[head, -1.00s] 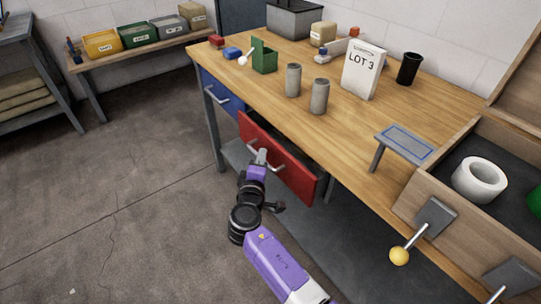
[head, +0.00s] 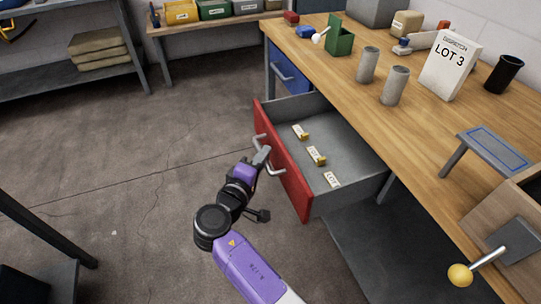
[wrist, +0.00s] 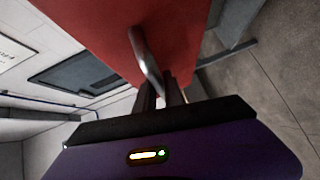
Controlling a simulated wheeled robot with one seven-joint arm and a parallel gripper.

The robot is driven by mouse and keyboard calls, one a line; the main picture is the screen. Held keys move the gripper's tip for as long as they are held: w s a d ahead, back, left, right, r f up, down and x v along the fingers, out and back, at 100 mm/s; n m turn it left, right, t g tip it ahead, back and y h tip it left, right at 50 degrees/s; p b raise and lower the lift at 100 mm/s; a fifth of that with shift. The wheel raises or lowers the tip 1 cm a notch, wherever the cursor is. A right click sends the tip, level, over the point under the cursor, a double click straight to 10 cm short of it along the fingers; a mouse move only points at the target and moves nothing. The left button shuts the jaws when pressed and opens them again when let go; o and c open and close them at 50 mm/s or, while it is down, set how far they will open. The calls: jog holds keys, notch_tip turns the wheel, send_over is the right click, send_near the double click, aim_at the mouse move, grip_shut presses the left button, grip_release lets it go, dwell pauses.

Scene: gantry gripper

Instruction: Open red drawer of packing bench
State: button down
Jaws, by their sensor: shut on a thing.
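The red drawer (head: 283,165) of the packing bench (head: 430,108) stands pulled well out, and its grey inside shows in the head view. Several small yellow and white labelled pieces (head: 316,155) lie in it. My gripper (head: 262,156) is at the drawer's front, shut on its metal bar handle (head: 272,170). In the wrist view the handle (wrist: 146,55) runs down between the dark fingers (wrist: 161,98), against the red front (wrist: 115,30). The fingertips are partly hidden by the handle.
A blue drawer (head: 290,76) beside it is shut. Cans (head: 394,86), a LOT 3 sign (head: 452,66) and a black cup (head: 503,73) stand on the bench top. A yellow-knobbed lever (head: 461,275) sticks out at lower right. The floor (head: 140,180) left of the drawer is clear.

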jog(key=c, duration=1.5)
grip_release()
jog(key=shift+o, duration=0.2)
jog(key=v, duration=0.7)
jog(key=shift+s+a, duration=0.25)
jog(key=shift+s, duration=0.1)
